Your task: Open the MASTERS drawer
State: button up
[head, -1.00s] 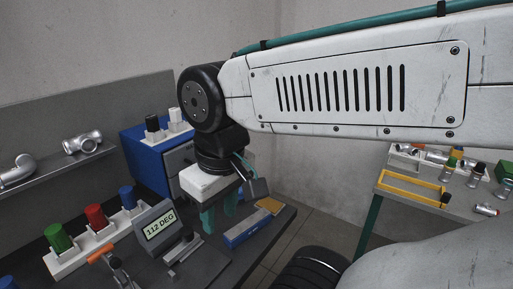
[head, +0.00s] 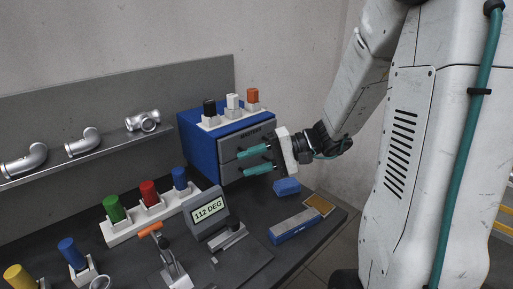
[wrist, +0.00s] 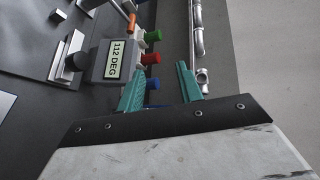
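A blue cabinet (head: 199,150) with grey drawer fronts stands at the back right of the bench in the head view. The upper drawer (head: 232,146) bears a small dark label that seems to read MASTERS, and it looks closed. My gripper (head: 242,162) is in front of the cabinet, its two teal fingers apart and pointing left across the drawer fronts. The fingers hide part of the fronts and any handle there; I cannot tell whether they touch. In the wrist view my gripper (wrist: 163,63) is open with nothing between the fingers; the cabinet does not show there.
Black, white and orange plugs stand in holders (head: 233,116) on the cabinet. A blue block (head: 286,187) and a blue-grey box (head: 294,226) lie below and right of it. A readout (head: 208,212) showing 112 DEG and a plug rack (head: 150,216) stand left. Pipe castings line a shelf (head: 108,151).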

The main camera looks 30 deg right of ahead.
aim_at(247, 144)
jog(key=w+d+f+m+t+h, duration=0.2)
jog(key=w+d+f+m+t, duration=0.1)
jog(key=d+t, duration=0.3)
jog(key=w+d+f+m+t+h, duration=0.2)
jog(key=w+d+f+m+t, duration=0.15)
jog(key=d, duration=0.55)
jog(key=shift+n, duration=0.25)
jog(key=x, duration=0.7)
jog(key=shift+w+a+r, duration=0.25)
jog(key=shift+w+a, duration=0.05)
jog(key=shift+a, duration=0.05)
grip_shut()
